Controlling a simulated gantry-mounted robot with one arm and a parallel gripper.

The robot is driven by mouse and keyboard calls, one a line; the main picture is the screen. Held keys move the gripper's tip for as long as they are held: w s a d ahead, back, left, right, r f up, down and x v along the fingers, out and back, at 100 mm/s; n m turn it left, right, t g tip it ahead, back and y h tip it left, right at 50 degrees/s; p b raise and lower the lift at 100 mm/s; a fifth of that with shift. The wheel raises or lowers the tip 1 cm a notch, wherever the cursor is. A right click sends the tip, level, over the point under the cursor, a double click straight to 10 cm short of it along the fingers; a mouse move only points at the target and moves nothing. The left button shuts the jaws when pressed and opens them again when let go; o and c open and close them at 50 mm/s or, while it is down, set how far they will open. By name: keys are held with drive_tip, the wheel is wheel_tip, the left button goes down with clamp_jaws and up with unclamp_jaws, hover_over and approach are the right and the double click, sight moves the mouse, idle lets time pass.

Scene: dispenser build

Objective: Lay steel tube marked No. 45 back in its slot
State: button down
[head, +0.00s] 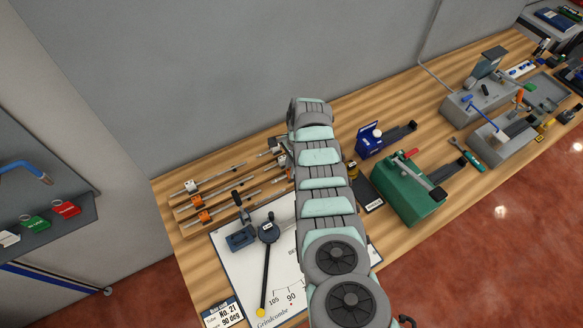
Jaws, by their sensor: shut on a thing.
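Several thin steel tubes (222,178) lie side by side in a wooden rack at the left of the bench, with small white and orange blocks along them. No number can be read on any tube. My gripper (276,153) is at the right end of these tubes, low over the rack and partly hidden by my arm. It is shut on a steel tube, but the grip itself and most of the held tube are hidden. I cannot tell whether the tube touches its slot.
A bending tool (268,232) stands on a white angle board (240,283) in front of the rack. A card (224,313) reads No. 21, 90 deg. A blue device (369,140) and a green box (408,190) stand right of my arm. A grey wall is behind.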

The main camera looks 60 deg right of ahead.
drive_tip(key=shift+f+b, duration=0.65)
drive_tip(key=shift+f, duration=0.15)
drive_tip(key=c, duration=1.2)
unclamp_jaws()
drive_tip(key=shift+c, duration=0.9)
drive_tip(key=shift+o, duration=0.2)
drive_tip(key=shift+r, duration=0.1)
drive_tip(key=shift+r+p, duration=3.25)
drive_tip(key=shift+r, duration=0.25)
